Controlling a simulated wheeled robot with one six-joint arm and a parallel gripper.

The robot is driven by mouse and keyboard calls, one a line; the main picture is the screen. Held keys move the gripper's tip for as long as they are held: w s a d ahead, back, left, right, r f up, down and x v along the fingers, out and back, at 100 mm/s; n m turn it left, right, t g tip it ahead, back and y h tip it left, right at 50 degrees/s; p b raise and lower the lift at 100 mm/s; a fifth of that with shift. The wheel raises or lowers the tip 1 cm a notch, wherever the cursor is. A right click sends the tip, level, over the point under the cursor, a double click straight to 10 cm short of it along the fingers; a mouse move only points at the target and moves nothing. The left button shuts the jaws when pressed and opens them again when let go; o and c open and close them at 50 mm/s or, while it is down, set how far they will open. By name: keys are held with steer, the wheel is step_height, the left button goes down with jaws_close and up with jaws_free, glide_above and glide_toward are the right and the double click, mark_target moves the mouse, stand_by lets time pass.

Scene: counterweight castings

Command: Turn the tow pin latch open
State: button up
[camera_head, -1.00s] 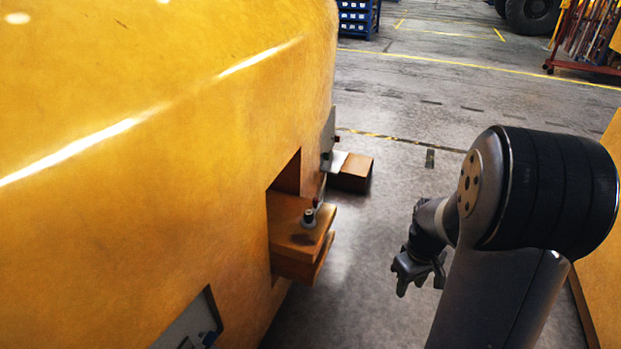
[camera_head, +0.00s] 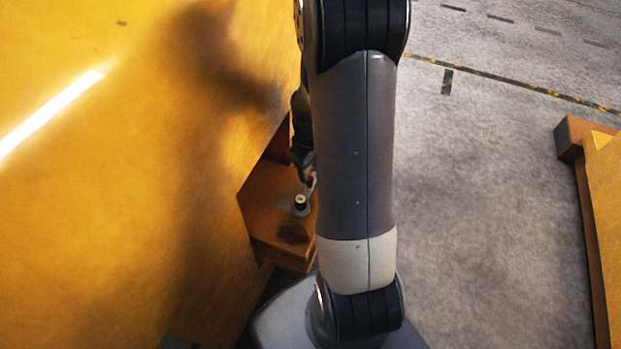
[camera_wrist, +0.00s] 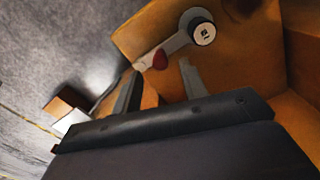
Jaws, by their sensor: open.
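The tow pin latch is a grey lever (camera_wrist: 178,42) with a red piece (camera_wrist: 160,59) on it, pivoting at a round pin (camera_wrist: 203,33) with a white-capped dark top. It sits on an orange-brown block in a recess of the yellow casting. In the head view the pin (camera_head: 300,202) stands on the block and the red piece shows just above it. My gripper (camera_wrist: 159,67) is open. In the wrist view its two fingers lie either side of the red piece and lever end; contact cannot be told. In the head view my gripper (camera_head: 300,170) is partly hidden behind my arm.
The yellow casting (camera_head: 90,220) fills the left of the head view, close to my arm. The orange-brown block (camera_head: 265,215) juts out of it. Another yellow and brown casting (camera_head: 600,200) stands at the right edge. Grey floor (camera_head: 480,200) lies open between them.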

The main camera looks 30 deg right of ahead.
mark_target(311, 178)
steer(key=shift+f, duration=2.7)
jaws_close()
